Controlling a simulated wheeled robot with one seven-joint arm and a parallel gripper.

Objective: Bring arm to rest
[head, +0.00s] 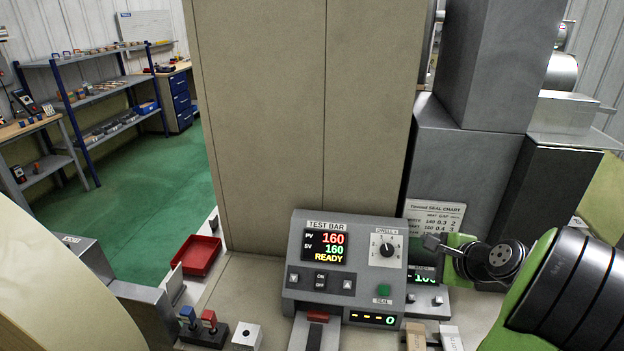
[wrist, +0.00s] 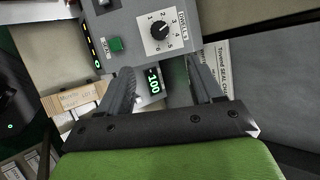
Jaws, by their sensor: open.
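My gripper (wrist: 161,68) is open in the wrist view, its two dark fingers spread with nothing held between them. In the head view my gripper (head: 435,242) is at the right, just beside the grey TEST BAR control box (head: 318,280), partly hidden by my wrist. The box also shows in the wrist view (wrist: 125,25). Its screen (head: 325,246) reads PV 160, SV 160, READY. The dwell dial (head: 387,249) and green SEAL button (head: 383,291) are on its face. A small display (wrist: 153,84) shows between my fingers.
A red tray (head: 197,256) lies left of the box. A seal chart card (head: 434,215) and grey machine blocks (head: 465,150) stand behind my gripper. A tall beige cabinet (head: 300,120) rises behind the box. Green floor (head: 150,190) is open at the left.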

